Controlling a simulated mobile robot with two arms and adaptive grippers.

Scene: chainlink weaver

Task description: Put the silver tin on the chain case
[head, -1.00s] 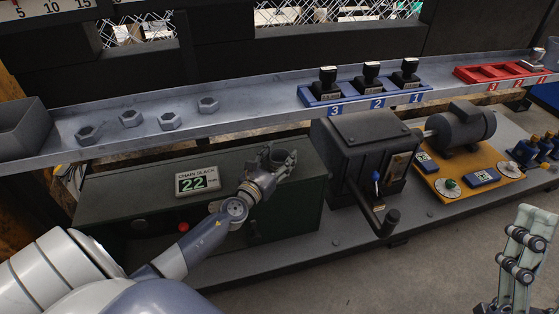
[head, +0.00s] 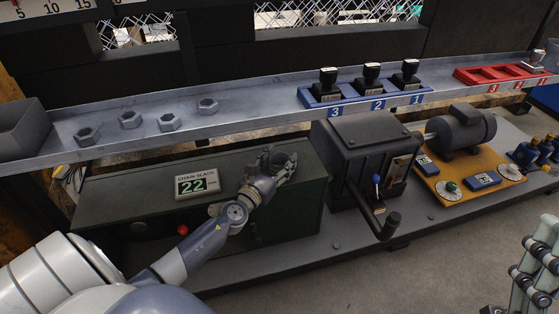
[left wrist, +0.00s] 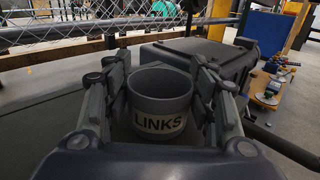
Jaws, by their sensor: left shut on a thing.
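The silver tin, a grey round cup marked LINKS (left wrist: 160,104), sits upright between the fingers of my left gripper in the left wrist view. In the head view my left gripper (head: 272,170) is shut on it over the right part of the dark green chain case (head: 130,200). The fingers hide most of the tin there. I cannot tell whether the tin's base touches the case top. What looks like my right gripper (head: 537,265) is at the lower right, cut off by the picture edge, away from the case.
A display reading 22 (head: 197,184) stands on the case, left of the tin. A dark machine box with a crank (head: 365,140) stands close on the right. Behind runs a grey shelf (head: 240,117) with several nuts and a blue stamp rack (head: 335,100).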

